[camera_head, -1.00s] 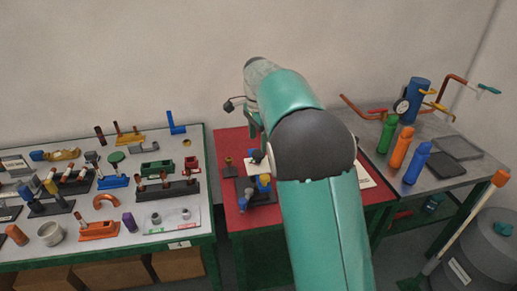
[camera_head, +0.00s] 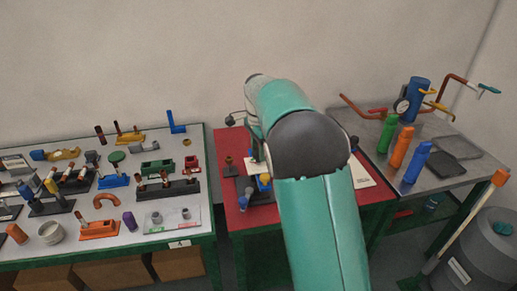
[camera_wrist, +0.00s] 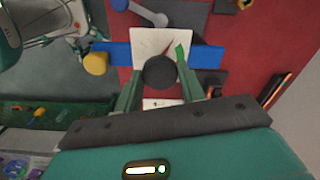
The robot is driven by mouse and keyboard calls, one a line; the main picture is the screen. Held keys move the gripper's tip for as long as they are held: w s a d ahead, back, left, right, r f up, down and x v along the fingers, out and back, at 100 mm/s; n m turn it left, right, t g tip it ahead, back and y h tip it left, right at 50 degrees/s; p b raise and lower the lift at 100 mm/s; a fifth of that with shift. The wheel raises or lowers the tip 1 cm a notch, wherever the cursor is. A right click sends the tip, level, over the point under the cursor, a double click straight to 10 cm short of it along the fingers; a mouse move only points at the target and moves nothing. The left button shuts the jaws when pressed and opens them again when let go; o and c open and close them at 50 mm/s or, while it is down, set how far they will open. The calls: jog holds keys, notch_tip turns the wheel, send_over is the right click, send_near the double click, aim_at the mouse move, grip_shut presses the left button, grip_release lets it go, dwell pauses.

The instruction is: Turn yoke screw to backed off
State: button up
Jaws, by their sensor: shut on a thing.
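The yoke screw's dark round knob (camera_wrist: 160,72) sits between my two green fingers in the wrist view. My gripper (camera_wrist: 158,75) is shut on this knob from both sides. Behind the knob is a white dial plate (camera_wrist: 148,40) with a red pointer-like mark and a green mark. A blue yoke bar (camera_wrist: 116,53) runs left and right behind the plate. A yellow knob (camera_wrist: 95,63) is at its left end. In the head view my arm hides the grip, and the blue fixture (camera_head: 262,198) shows partly on the red table.
The red table (camera_head: 232,152) stands between a left table (camera_head: 205,225) with many small parts and a right bench (camera_head: 470,178). The bench holds green, orange (camera_head: 401,147) and blue bottles. A grey drum (camera_head: 485,255) stands at the right.

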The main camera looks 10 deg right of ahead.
jog(key=shift+n, duration=0.3)
jog(key=n, duration=1.7)
jog(key=shift+n, duration=0.4)
jog(key=n, duration=0.5)
jog(key=shift+n, duration=0.3)
jog(key=o, duration=1)
jog(key=shift+c, duration=0.2)
